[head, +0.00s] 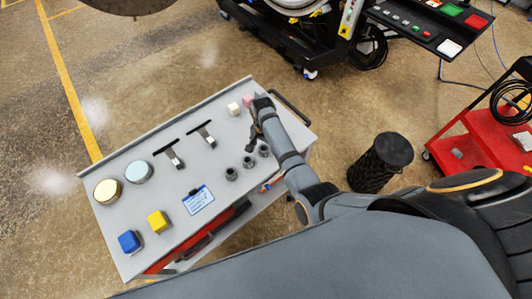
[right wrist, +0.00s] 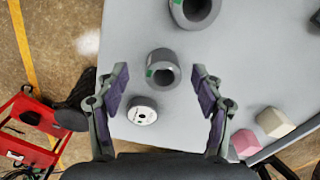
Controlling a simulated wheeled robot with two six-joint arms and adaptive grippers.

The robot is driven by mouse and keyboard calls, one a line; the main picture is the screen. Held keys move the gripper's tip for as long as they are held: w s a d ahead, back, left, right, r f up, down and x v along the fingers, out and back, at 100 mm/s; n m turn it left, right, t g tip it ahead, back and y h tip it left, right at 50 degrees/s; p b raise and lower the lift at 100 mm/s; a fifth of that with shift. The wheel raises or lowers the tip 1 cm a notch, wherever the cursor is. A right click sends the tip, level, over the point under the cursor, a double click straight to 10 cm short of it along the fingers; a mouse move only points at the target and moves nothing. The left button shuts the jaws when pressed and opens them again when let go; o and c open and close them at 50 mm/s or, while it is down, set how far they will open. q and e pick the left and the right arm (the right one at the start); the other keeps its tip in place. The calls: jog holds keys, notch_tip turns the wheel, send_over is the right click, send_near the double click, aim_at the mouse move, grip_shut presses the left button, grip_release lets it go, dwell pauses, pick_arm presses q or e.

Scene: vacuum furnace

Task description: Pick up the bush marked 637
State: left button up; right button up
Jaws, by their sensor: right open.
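Three dark grey bushes stand in a row on the grey cart top (head: 160,200) in the head view: a near one (head: 231,174), a middle one (head: 248,162) and a far one (head: 264,151). No number is readable on any. My right gripper (head: 252,145) hangs over the cart beside the row. In the right wrist view it is open and empty (right wrist: 160,88), with a ring-shaped bush (right wrist: 162,70) with a green mark between and beyond its fingers. Another green-marked bush (right wrist: 195,10) is at the top edge. A smaller pale-topped round piece (right wrist: 143,111) lies nearer. My left gripper is out of view.
The cart also carries a blue block (head: 129,241), a yellow block (head: 158,221), a clipboard (head: 198,200), a gold disc (head: 107,191), a silver disc (head: 138,172), a white block (head: 234,109) and a pink block (head: 248,100). A black basket (head: 375,165) stands right of the cart.

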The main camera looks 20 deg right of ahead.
aim_at(264, 148)
jog(key=f, duration=0.1)
jog(key=f+b, duration=0.1)
jog(key=w+d+f, duration=0.1)
jog(key=shift+f, duration=0.25)
jog(key=shift+w+a+r, duration=0.1)
jog(key=shift+w, duration=0.15)
jog(key=shift+s+a+r, duration=0.15)
jog(key=shift+a, duration=0.05)
jog(key=shift+c, duration=0.6)
jog(key=shift+s+a+r, duration=0.1)
jog(key=shift+s, duration=0.1)
jog(key=shift+c, duration=4.9)
grip_shut()
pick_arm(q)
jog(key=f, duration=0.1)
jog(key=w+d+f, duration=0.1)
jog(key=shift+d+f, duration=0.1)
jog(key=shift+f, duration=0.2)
